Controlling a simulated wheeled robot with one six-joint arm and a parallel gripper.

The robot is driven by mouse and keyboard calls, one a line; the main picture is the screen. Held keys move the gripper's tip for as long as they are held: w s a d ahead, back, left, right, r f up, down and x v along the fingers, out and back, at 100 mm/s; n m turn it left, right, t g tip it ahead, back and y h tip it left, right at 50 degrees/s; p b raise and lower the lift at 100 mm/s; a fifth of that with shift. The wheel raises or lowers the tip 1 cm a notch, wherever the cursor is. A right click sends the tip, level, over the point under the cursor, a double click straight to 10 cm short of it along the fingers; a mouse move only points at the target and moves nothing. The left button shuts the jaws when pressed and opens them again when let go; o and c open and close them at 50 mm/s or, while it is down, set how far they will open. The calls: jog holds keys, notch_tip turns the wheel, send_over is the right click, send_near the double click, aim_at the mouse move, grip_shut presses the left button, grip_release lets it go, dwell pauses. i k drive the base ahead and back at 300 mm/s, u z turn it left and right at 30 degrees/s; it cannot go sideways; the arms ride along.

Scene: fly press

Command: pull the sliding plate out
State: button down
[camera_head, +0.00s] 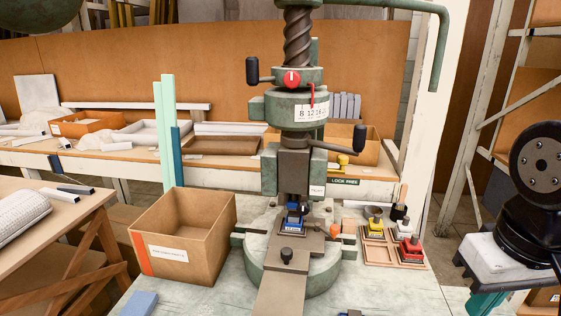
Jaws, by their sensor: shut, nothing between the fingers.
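The sliding plate (279,290) is a flat grey-brown strip. It runs from under the press ram toward the bottom edge of the picture, over the round green press bed (325,272). A black knob (286,255) stands on it. A blue die block (293,224) sits at its back part, right under the ram (294,172); I cannot tell whether the ram touches it. My gripper is not in view; only part of my black arm shows at the right edge. The plate's near end is cut off by the picture.
An open cardboard box (183,235) stands left of the press. A wooden tray (379,252) with yellow and red die blocks is to the right. A blue block (139,303) lies at the front left. A black-handled lever (360,138) juts out from the press. The bench front is mostly clear.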

aim_at(289, 252)
jog(key=z, duration=0.05)
jog(key=k, duration=1.05)
jog(key=u, duration=0.8)
jog(key=i, duration=0.95)
jog(key=z, duration=0.5)
